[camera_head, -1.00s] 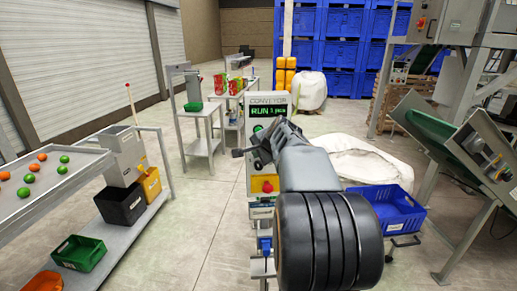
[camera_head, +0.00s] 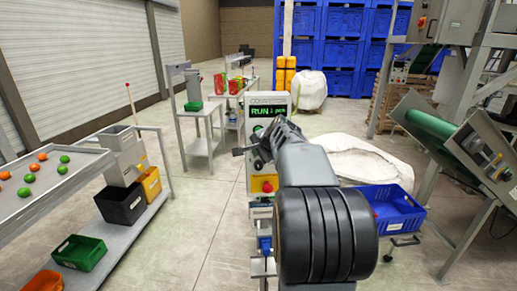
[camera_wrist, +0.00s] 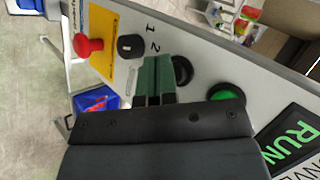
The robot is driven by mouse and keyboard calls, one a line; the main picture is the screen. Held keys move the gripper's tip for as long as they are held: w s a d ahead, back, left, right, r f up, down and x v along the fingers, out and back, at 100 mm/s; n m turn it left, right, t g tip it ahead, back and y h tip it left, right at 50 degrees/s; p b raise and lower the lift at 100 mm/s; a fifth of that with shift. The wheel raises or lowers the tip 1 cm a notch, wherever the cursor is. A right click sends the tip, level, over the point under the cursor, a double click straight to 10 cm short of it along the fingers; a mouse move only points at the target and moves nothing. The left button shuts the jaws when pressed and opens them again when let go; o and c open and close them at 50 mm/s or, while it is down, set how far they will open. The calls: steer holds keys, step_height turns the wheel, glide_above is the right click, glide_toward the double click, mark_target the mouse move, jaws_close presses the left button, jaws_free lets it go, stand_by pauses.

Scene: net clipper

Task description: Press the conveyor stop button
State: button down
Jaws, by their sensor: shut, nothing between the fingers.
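The conveyor control panel (camera_head: 281,99) stands upright in front of me, its screen reading RUN (camera_head: 262,111). In the wrist view the panel carries a red mushroom button (camera_wrist: 88,46) on a yellow plate, a black selector knob (camera_wrist: 130,46) marked 1 and 2, a black round button (camera_wrist: 183,70) and a lit green button (camera_wrist: 227,94). The red button also shows in the head view (camera_head: 267,187). My gripper (camera_wrist: 157,66) is shut and empty. Its tips are between the selector knob and the black button, covering part of that button's edge; contact cannot be told.
A blue crate (camera_head: 398,211) and a white sack (camera_head: 365,165) lie right of the panel. A sorting table (camera_head: 45,190) with fruit stands left. Stacked blue bins (camera_head: 340,55) are at the back. The floor (camera_head: 205,215) left of the panel is clear.

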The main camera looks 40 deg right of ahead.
steer(key=shift+w+d, duration=0.2)
steer(key=shift+w, duration=0.15)
stand_by(0.5)
steer(key=shift+s+a, duration=0.1)
steer(key=shift+s, duration=0.05)
steer(key=shift+s+a+b, duration=0.3)
steer(key=shift+s+a, duration=0.05)
steer(key=shift+s, duration=0.25)
steer(key=s, duration=0.1)
steer(key=s+a+b, duration=0.1)
steer(key=s, duration=0.1)
steer(key=s+a+b, duration=0.1)
steer(key=shift+s+a, duration=0.15)
steer(key=shift+a, duration=0.1)
stand_by(0.4)
stand_by(0.8)
